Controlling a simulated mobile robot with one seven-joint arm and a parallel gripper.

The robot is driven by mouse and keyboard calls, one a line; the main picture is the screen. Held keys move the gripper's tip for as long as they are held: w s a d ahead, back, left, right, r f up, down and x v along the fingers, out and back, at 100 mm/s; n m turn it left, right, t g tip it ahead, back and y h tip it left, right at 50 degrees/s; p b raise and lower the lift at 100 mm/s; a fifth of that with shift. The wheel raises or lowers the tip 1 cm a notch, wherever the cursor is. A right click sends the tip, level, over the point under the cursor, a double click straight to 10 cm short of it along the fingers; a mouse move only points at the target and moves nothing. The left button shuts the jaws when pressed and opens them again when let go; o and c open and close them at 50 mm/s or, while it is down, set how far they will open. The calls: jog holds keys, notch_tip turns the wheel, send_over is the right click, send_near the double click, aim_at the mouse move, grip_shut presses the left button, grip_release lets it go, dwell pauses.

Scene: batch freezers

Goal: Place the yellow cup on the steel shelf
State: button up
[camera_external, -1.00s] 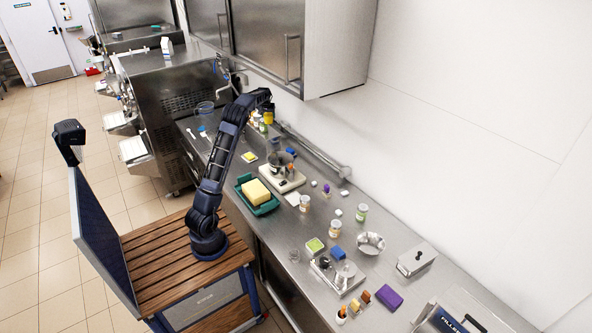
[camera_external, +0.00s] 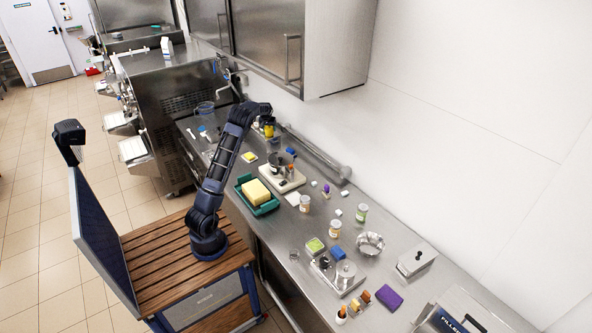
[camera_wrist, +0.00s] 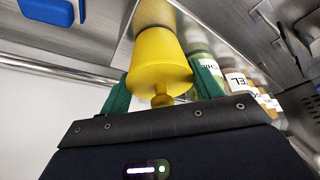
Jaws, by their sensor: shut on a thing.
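My gripper (camera_external: 267,121) holds the yellow cup (camera_external: 269,130) above the far part of the counter, close to the wall. In the wrist view the green fingers (camera_wrist: 160,88) are on both sides of the yellow cup (camera_wrist: 159,62), with its narrow knob end toward the gripper. A narrow steel shelf (camera_external: 318,153) runs along the wall behind the counter, at the cup's right in the external view. Whether the cup touches any surface cannot be told.
Labelled jars (camera_wrist: 236,82) stand close beside the cup in the wrist view. A blue object (camera_wrist: 48,10) is at upper left there. Steel wall cabinets (camera_external: 265,35) hang above. A scale with a pot (camera_external: 283,178) and a green tray (camera_external: 257,206) with a yellow block stand nearer.

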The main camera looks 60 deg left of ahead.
jog(key=shift+f, duration=0.1)
jog(key=o, duration=1)
jog(key=shift+c, duration=0.2)
jog(key=v, duration=1.2)
jog(key=s+d+r+m+t+h, duration=0.1)
jog(key=s+d+r, duration=0.3)
jog(key=d, duration=0.5)
jog(key=s+d+r+m+h, duration=0.1)
jog(key=s+d+r, duration=0.35)
jog(key=d, duration=0.45)
jog(key=s+d+m+h, duration=0.2)
jog(key=s+d+m, duration=0.3)
jog(key=s+d, duration=1.9)
jog(key=s+d+f+m, duration=0.1)
jog(key=s+d+f, duration=0.1)
jog(key=s, duration=0.4)
jog(key=s+d+f+m, duration=0.1)
jog(key=s+d+f, duration=0.2)
jog(key=s+d, duration=0.2)
jog(key=shift+s+d+f+y, duration=0.25)
jog(key=shift+s+f+y, duration=0.05)
jog(key=shift+s+y, duration=0.1)
